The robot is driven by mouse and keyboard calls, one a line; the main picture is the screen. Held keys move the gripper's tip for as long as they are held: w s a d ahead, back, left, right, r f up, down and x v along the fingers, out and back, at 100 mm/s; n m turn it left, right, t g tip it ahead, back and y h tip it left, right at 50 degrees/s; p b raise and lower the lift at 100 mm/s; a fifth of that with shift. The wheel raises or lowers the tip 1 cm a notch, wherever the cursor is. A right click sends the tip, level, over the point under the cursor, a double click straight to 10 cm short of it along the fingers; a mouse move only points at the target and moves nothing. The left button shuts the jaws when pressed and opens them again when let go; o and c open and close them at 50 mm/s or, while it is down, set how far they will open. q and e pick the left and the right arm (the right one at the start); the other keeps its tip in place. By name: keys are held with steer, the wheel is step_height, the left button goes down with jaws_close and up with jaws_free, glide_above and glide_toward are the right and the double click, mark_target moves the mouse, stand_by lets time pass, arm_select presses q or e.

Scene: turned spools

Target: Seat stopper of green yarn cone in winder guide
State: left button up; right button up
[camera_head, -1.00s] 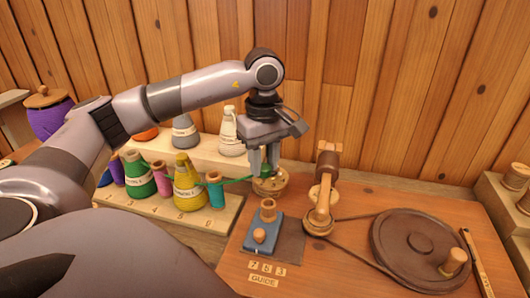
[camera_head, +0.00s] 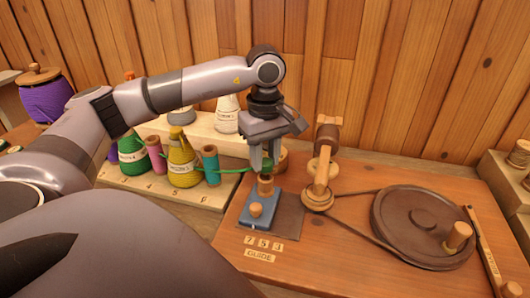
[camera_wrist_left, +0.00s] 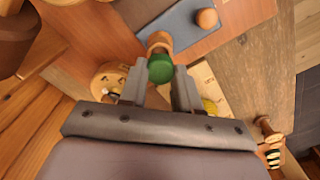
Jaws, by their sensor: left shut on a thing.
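The green yarn cone (camera_head: 133,157) stands in the rack at left, partly behind my arm. A green yarn strand runs from the rack to the green stopper (camera_head: 266,163). My left gripper (camera_head: 264,158) is shut on that stopper and holds it over the winder guide's wooden post (camera_head: 265,185), which rises from a blue block (camera_head: 254,212). In the left wrist view the green stopper (camera_wrist_left: 160,69) sits between the fingertips, right beside the wooden post (camera_wrist_left: 159,42). Whether the stopper touches the post I cannot tell. My right gripper is out of view.
A wooden winder arm (camera_head: 322,170) stands just right of the guide, belted to a large dark wheel (camera_head: 420,225). Yellow (camera_head: 182,165) and teal (camera_head: 210,165) spools stand left in the rack. A round wooden dish (camera_wrist_left: 108,80) lies behind the gripper.

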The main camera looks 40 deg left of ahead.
arm_select(q)
steer(key=shift+f, duration=0.2)
stand_by(0.4)
steer(key=shift+f+b, duration=0.95)
steer(key=shift+f, duration=0.1)
steer(key=o, duration=1.5)
steer(key=shift+r, duration=0.1)
step_height(320, 180, up, 9)
steer(key=p, duration=0.7)
steer(key=shift+r, duration=0.1)
